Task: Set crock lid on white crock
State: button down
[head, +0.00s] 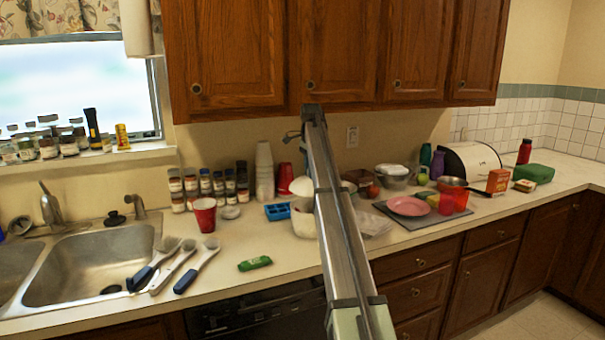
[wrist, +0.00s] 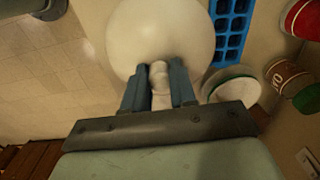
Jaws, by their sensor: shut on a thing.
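The crock lid (wrist: 160,35) is a round cream-white disc with a small knob. My gripper (wrist: 159,82) is shut on that knob in the wrist view. In the head view the white lid (head: 302,187) shows beside my arm, above the white crock (head: 303,222), and looks tilted. The crock stands on the counter just right of a blue tray, partly hidden behind my arm. The gripper itself is hidden there. In the wrist view the lid covers much of what lies below, so I cannot tell how it lines up with the crock's mouth.
The blue tray (head: 278,211) lies close to the left of the crock. A round white-topped container (wrist: 232,84) shows beside the lid. Counter around the green packet (head: 255,263) is mostly clear.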

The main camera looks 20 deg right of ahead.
aim_at(310, 186)
jog(key=shift+f, duration=2.8)
jog(key=shift+f, duration=0.6)
jog(key=c, duration=1.2)
grip_release()
jog(key=shift+r, duration=0.1)
jog(key=shift+r, duration=5.45)
